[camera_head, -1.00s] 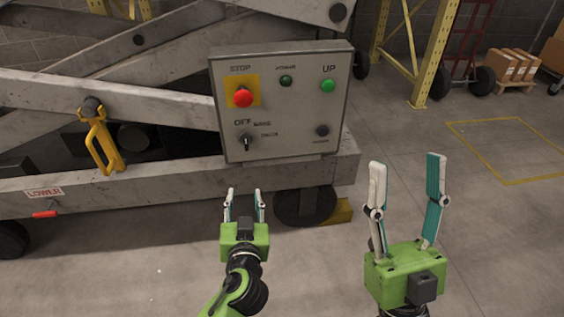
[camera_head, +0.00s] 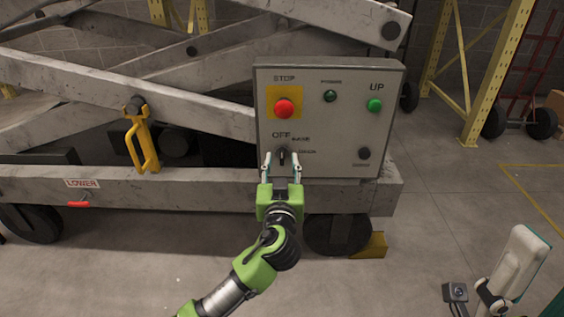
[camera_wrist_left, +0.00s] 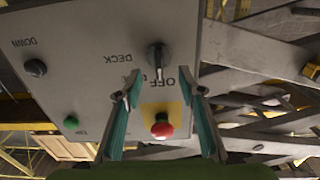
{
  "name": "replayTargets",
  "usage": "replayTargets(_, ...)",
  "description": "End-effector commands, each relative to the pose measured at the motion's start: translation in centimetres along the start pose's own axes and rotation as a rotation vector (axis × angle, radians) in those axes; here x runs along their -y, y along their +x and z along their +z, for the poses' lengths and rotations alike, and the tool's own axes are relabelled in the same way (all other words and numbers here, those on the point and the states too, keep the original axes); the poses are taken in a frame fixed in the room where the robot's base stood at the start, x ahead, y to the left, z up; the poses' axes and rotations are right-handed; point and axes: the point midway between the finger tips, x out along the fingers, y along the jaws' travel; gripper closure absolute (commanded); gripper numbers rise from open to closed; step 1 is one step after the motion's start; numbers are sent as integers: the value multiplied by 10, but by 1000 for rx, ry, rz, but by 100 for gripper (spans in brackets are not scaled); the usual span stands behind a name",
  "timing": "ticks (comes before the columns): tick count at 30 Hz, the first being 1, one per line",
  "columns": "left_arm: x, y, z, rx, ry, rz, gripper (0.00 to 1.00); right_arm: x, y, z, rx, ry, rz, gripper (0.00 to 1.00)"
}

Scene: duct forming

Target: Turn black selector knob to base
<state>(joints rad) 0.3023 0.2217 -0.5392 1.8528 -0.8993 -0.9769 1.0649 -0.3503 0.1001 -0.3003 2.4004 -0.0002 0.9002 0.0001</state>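The black selector knob (camera_head: 282,155) is on the grey control box (camera_head: 330,76), below the OFF label and left of the BASE and DECK labels. In the left wrist view the knob (camera_wrist_left: 158,57) appears upside down, its handle lying towards OFF. My left gripper (camera_head: 281,163) is open in front of the knob in the head view. Its fingertips (camera_wrist_left: 160,86) stand apart on either side of the knob's line in the wrist view, without visible grip; contact cannot be told.
The red STOP button (camera_head: 284,108) sits above the knob. A green UP button (camera_head: 375,105), a green lamp (camera_head: 330,96) and a black DOWN button (camera_head: 364,153) are on the same box. A yellow handle (camera_head: 142,140) hangs at left on the lift frame.

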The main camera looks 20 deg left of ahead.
Motion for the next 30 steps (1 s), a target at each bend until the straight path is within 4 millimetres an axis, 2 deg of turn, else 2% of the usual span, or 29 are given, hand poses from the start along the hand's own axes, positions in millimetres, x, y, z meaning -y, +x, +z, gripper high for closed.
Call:
replayTargets(6, 0, 17, 0, 0, -1, 1, 64, 0, -4, 1, 1, 0, 0, 51)
replayTargets(14, 0, 18, 0, 1, -1, 2, 64, 0, -4, 1, 1, 0, 0, 51)
replayTargets(15, 0, 18, 0, 1, -1, 2, 66, 0, -4, 1, 1, 0, 0, 51)
replayTargets(19, 0, 18, 0, 1, -1, 2, 100, 0, -4, 1, 1, 0, 0, 51)
replayTargets(30, 0, 19, -1, -1, 0, 1, 100, 0, -4, 1, 1, 0, 0, 51)
